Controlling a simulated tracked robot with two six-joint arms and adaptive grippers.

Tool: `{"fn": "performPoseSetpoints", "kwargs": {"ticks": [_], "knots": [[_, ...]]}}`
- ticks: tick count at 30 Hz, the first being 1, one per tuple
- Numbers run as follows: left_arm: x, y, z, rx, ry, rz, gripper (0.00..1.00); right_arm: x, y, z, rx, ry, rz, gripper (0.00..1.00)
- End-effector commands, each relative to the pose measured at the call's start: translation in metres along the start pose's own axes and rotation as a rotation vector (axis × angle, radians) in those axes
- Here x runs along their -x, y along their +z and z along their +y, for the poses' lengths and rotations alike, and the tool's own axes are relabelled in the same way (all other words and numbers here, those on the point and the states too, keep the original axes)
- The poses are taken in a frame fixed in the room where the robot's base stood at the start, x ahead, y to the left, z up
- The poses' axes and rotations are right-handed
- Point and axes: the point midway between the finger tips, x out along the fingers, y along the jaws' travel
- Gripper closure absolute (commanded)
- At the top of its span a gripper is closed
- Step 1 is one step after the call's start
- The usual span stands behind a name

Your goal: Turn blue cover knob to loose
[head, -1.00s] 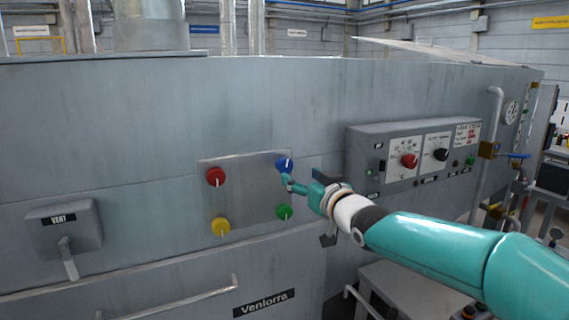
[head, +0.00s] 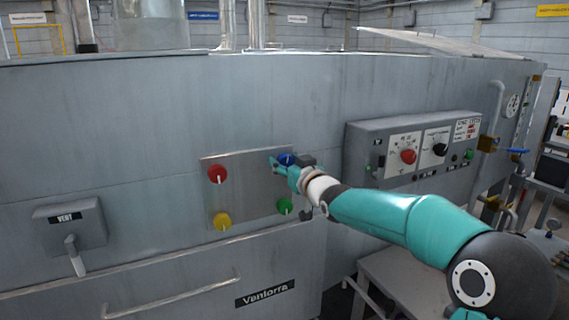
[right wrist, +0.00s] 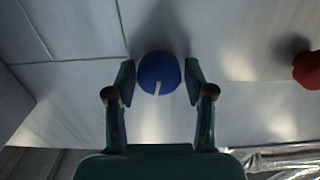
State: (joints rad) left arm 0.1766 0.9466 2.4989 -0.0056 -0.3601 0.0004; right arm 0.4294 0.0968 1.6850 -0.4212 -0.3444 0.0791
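The blue knob (head: 286,159) is at the upper right of a metal plate (head: 246,192) on the grey machine, partly hidden by my right gripper (head: 277,165). In the right wrist view the blue knob (right wrist: 158,70) lies between the two fingers of my right gripper (right wrist: 160,82). The fingers are open, one on each side of the knob, with narrow gaps; I see no clear contact. The knob's white mark points down in that view. My left gripper is not in view.
The plate also bears a red knob (head: 217,174), a yellow knob (head: 222,221) and a green knob (head: 284,206). A control box (head: 365,150) juts out to the right. A vent lever box (head: 70,226) is at the left.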

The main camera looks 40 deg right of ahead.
Motion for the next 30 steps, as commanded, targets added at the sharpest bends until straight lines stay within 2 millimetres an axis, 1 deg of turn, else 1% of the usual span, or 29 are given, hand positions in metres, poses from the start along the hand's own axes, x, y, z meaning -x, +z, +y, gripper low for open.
{"fn": "performPoseSetpoints", "kwargs": {"ticks": [1, 6, 7, 10, 16, 25, 26, 27, 30], "knots": [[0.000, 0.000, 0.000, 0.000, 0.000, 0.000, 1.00, 0.000, 0.000, 0.000, 0.000, 0.000, 0.000, 0.61], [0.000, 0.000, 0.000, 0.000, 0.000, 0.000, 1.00, 0.000, 0.000, 0.000, 0.000, 0.000, 0.000, 0.89], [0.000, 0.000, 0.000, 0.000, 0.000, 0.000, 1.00, 0.000, 0.000, 0.000, 0.000, 0.000, 0.000, 0.93], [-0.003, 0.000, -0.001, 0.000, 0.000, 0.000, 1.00, 0.000, 0.001, 0.000, 0.008, 0.000, 0.000, 0.93], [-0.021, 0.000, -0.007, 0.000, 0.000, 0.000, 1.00, 0.000, 0.004, 0.000, 0.095, 0.000, 0.003, 0.93], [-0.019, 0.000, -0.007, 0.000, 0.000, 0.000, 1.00, 0.000, 0.000, -0.001, 0.115, -0.001, -0.001, 0.93], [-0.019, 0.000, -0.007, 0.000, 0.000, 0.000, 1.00, 0.000, 0.000, -0.001, 0.115, -0.001, -0.001, 0.54], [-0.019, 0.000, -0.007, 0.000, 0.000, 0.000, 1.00, 0.000, 0.000, -0.001, 0.115, -0.001, -0.001, 0.48], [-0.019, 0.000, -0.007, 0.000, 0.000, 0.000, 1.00, 0.000, 0.000, -0.001, 0.114, 0.000, -0.001, 0.32]]}}
